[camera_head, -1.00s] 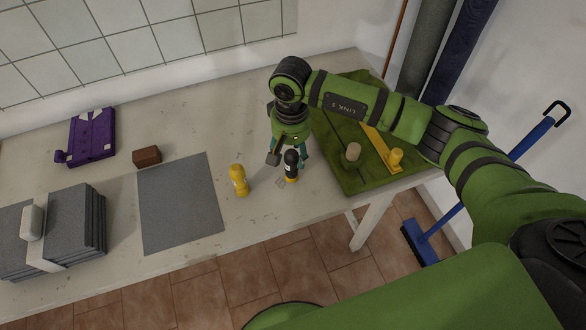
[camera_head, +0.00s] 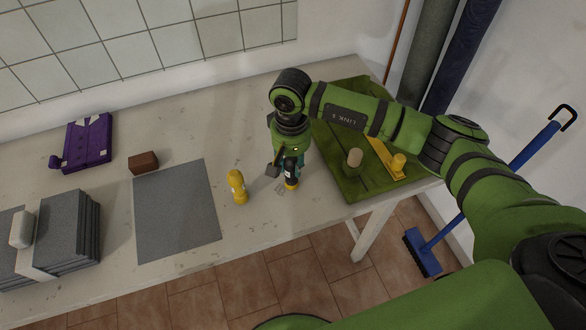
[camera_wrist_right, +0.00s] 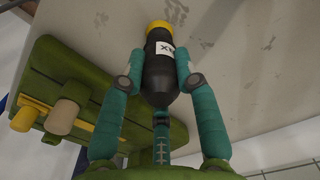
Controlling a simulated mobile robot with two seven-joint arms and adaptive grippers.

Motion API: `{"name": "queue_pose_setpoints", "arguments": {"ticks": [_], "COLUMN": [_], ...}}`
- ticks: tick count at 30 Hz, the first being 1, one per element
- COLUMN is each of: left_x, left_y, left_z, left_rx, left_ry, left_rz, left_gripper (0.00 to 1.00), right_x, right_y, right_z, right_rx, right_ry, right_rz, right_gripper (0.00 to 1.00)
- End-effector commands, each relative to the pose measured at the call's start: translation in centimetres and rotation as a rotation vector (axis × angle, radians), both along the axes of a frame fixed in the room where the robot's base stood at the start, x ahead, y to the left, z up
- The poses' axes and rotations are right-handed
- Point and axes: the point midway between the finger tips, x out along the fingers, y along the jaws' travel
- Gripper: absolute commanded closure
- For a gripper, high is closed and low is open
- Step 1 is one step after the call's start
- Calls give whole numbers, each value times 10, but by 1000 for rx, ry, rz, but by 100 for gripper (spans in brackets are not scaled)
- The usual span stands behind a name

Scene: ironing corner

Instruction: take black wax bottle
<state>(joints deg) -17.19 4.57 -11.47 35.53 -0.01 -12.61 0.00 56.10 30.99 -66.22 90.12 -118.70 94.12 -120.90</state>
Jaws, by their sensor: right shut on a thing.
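The black wax bottle (camera_head: 291,172) stands on the table near its front edge, with a yellow end at the bottom and a dark body. It also shows in the right wrist view (camera_wrist_right: 159,72), with a white label and yellow end. My right gripper (camera_head: 287,165) is at the bottle from above and behind. In the wrist view its teal fingers (camera_wrist_right: 160,75) touch the bottle on both sides, shut on it. My left gripper is not in view.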

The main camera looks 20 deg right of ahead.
Motion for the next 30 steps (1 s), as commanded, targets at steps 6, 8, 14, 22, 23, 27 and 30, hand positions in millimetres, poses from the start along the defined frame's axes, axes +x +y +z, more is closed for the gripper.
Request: {"name": "queue_pose_setpoints", "arguments": {"ticks": [6,8,14,22,23,27,30], "left_x": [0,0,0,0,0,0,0], "left_y": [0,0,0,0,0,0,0], "left_z": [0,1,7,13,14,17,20], "left_rx": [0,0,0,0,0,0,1], "left_ry": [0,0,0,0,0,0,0], "left_rz": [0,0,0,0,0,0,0], "left_gripper": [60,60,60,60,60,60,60], "right_x": [-1,-1,-1,0,0,0,0], "right_y": [0,0,0,0,0,0,0], "right_z": [-1,1,14,30,32,41,47], "right_rx": [-1,-1,0,0,0,-1,-1], "right_ry": [3,3,2,0,1,1,0], "right_rz": [1,1,0,1,1,0,0], "right_gripper": [100,100,100,100,100,100,100]}}
